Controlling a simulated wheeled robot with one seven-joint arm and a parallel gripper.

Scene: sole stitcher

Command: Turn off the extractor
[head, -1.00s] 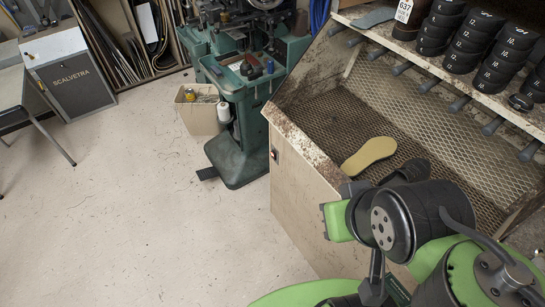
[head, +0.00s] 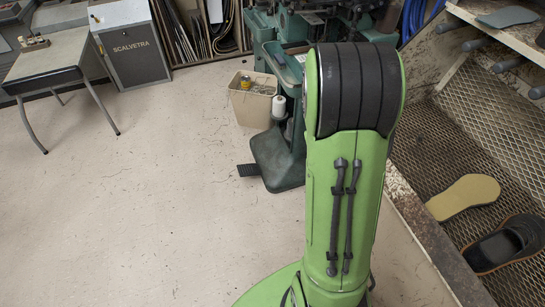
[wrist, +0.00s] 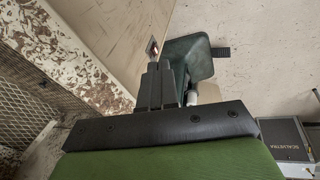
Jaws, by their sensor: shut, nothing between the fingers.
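The extractor bench (head: 424,243) is a pale, dirt-speckled cabinet with a metal mesh bed, at the right of the head view. Its side panel fills the upper left of the wrist view (wrist: 105,35). A small switch (wrist: 152,48) in a metal plate sits on that panel. My gripper (wrist: 156,66) is shut and empty, its fingertips pointing at the switch and very close to it. I cannot tell whether they touch it. In the head view my green arm hides the switch and gripper.
A yellow insole (head: 463,197) and a dark shoe (head: 507,243) lie on the mesh. A green machine (head: 277,155) with a foot pedal (head: 248,170) stands beyond my arm, beside a beige bin (head: 251,98). A table (head: 50,60) stands far left. The floor at left is clear.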

